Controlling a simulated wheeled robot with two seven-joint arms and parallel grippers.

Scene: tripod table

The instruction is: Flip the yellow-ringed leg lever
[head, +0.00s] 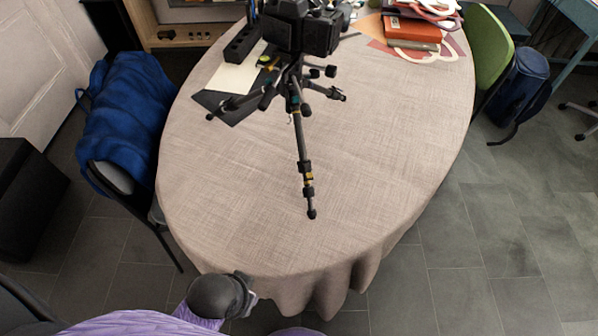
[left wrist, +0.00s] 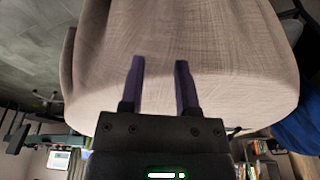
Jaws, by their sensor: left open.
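A black tripod (head: 302,140) stands on the cloth-covered table (head: 390,150) with a camera (head: 302,28) on top. The leg nearest me carries a yellow ring (head: 309,176) low down, between dark clamp parts. The lever there is too small to tell its position. My left gripper (left wrist: 160,62) is open and empty, with its two dark fingers apart before the tablecloth in the left wrist view. In the head view my left wrist is at the table's near left edge, well short of the tripod. The tripod is not in the left wrist view. My right gripper is not in view.
A dark sheet with paper (head: 235,76) lies under the tripod's left side. Books and papers (head: 411,30) lie at the back right. A blue-draped chair (head: 130,105) stands left, a green chair (head: 489,45) right.

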